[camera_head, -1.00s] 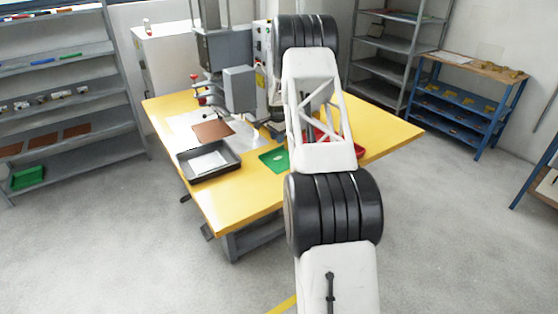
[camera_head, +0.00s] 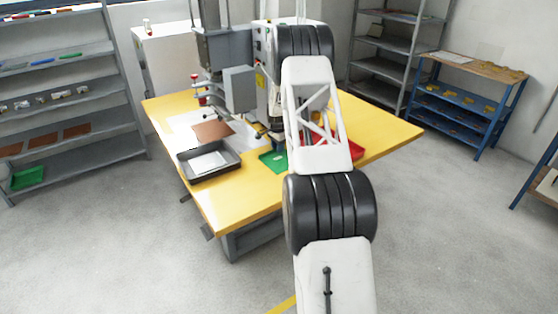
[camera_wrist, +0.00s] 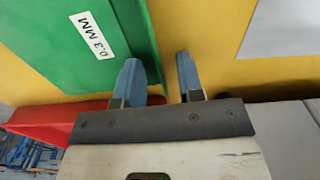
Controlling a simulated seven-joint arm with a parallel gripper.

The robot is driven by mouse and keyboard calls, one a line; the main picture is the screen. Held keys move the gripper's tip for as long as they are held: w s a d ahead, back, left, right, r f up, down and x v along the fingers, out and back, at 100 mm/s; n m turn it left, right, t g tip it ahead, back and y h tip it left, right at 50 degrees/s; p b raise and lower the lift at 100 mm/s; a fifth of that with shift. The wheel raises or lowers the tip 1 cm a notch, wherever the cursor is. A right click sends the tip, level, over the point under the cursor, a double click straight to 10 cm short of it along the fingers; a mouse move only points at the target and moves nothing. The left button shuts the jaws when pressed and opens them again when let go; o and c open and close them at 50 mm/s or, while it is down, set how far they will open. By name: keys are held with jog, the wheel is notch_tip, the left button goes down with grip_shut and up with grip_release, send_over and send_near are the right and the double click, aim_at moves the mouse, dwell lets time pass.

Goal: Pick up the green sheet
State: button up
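In the head view the green sheet (camera_head: 274,162) is partly hidden behind my arm.
The yellow table (camera_head: 245,199) holds a dark tray (camera_head: 224,172) with white sheets, a brown sheet (camera_head: 212,131) and a grey machine (camera_head: 239,88). A red tray (camera_wrist: 35,118) lies beside the green sheet. Shelves stand at the back on both sides.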

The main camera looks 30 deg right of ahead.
jog(key=shift+c, duration=0.5)
grip_shut()
jog(key=shift+r, duration=0.15)
jog(key=shift+r, duration=1.65)
jog(key=r, duration=0.2)
send_over(282, 171)
jog(key=shift+f, duration=0.25)
